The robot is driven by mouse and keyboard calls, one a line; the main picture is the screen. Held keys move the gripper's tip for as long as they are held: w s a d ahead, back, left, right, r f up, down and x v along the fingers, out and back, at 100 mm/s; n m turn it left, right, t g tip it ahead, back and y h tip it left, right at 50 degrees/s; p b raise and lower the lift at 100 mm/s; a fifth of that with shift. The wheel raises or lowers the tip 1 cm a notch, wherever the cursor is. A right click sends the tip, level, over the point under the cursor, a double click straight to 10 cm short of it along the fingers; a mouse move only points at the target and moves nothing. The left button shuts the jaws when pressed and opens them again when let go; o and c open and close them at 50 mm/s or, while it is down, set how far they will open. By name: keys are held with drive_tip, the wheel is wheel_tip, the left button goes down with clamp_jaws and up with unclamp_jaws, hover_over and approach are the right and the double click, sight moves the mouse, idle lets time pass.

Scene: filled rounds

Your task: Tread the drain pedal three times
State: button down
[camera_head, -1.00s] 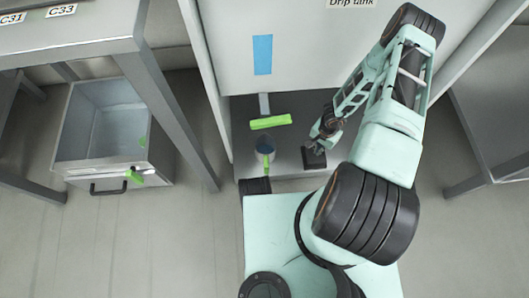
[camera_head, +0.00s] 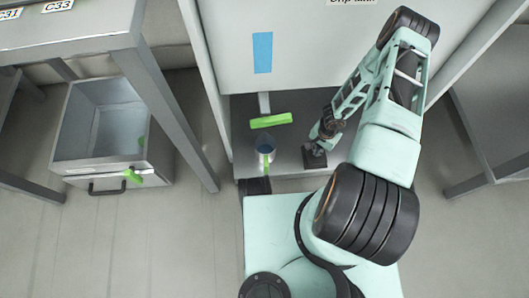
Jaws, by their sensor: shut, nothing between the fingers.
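A black square pad (camera_head: 315,158), which looks like the drain pedal, sits low on the grey ledge in front of the white tank panel (camera_head: 310,60). My gripper (camera_head: 318,141) is shut and empty. Its tip points down at the pad's upper edge and seems to touch it; the exact contact is hard to tell. A green bar (camera_head: 271,121) on a grey stem lies left of the gripper. A blue strip (camera_head: 262,53) is on the panel.
A grey bench (camera_head: 75,38) stands at left, with an open metal bin (camera_head: 105,120) below it holding green bits on its front. Another grey table (camera_head: 495,110) is at right. The floor (camera_head: 120,235) between is clear.

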drive_tip(key=shift+f, duration=1.15)
drive_tip(key=shift+r+p, duration=2.6)
drive_tip(key=shift+r, duration=1.2)
drive_tip(key=shift+w, duration=0.2)
